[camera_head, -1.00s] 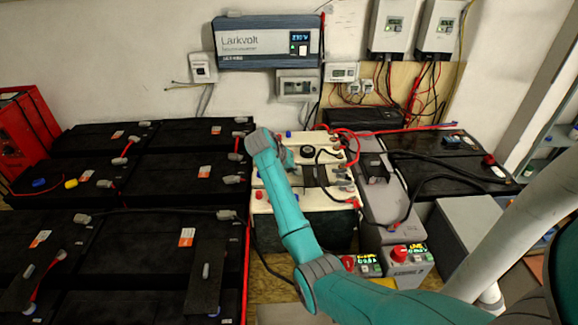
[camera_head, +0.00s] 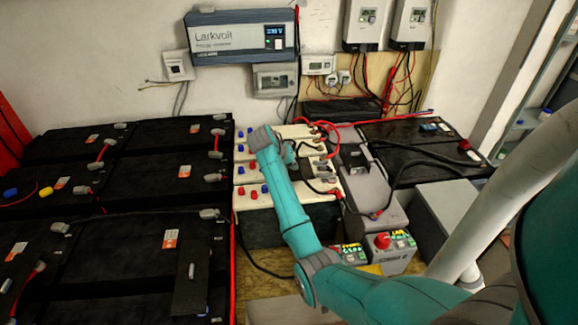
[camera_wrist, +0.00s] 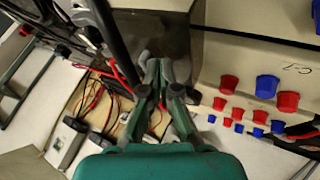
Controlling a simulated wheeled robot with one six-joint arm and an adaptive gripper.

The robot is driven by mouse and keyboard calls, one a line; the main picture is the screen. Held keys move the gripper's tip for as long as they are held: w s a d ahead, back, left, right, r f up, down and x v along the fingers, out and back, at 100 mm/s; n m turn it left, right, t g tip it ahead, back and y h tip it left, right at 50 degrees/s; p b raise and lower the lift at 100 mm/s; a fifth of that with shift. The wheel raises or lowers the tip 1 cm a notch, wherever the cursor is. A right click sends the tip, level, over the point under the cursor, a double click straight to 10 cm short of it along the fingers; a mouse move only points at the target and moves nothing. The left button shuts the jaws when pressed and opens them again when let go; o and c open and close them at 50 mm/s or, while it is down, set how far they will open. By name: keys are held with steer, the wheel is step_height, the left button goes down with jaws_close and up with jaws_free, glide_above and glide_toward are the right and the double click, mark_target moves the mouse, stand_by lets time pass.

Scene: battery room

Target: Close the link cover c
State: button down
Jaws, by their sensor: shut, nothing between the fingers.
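I cannot make out for certain which part is link cover c. A dark brownish panel (camera_wrist: 152,38) shows just beyond my fingertips in the wrist view; it may be a cover, but no label on it is readable. My gripper (camera_wrist: 160,70) is shut and empty, its fingertips close to this panel; I cannot tell whether they touch. In the head view my gripper (camera_head: 291,155) is over the cream batteries (camera_head: 287,197), largely hidden by my own teal arm. The wrist view also shows a cream battery top with red and blue caps (camera_wrist: 267,86) on the right.
Black batteries (camera_head: 120,240) fill the left. A grey battery (camera_head: 368,185) with a black cable stands right of the cream ones. A control box with a red button (camera_head: 382,240) stands in front. The Larkvolt inverter (camera_head: 240,38) hangs on the wall. Loose cables cross the battery tops.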

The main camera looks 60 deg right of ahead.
mark_target(307, 170)
steer(key=s+d, duration=0.4)
steer(key=s, duration=0.1)
steer(key=s+d, duration=0.2)
steer(key=shift+s+d, duration=0.25)
steer(key=shift+s, duration=0.15)
steer(key=shift+w+a, duration=0.15)
steer(key=shift+w, duration=0.1)
steer(key=w+a, duration=0.1)
steer(key=w+a+r, duration=0.1)
steer(key=w+a, duration=0.1)
steer(key=s+v, duration=0.1)
steer(key=v, duration=0.7)
steer(key=shift+w+a+r, duration=0.3)
steer(key=shift+w+a, duration=0.05)
steer(key=shift+w, duration=0.15)
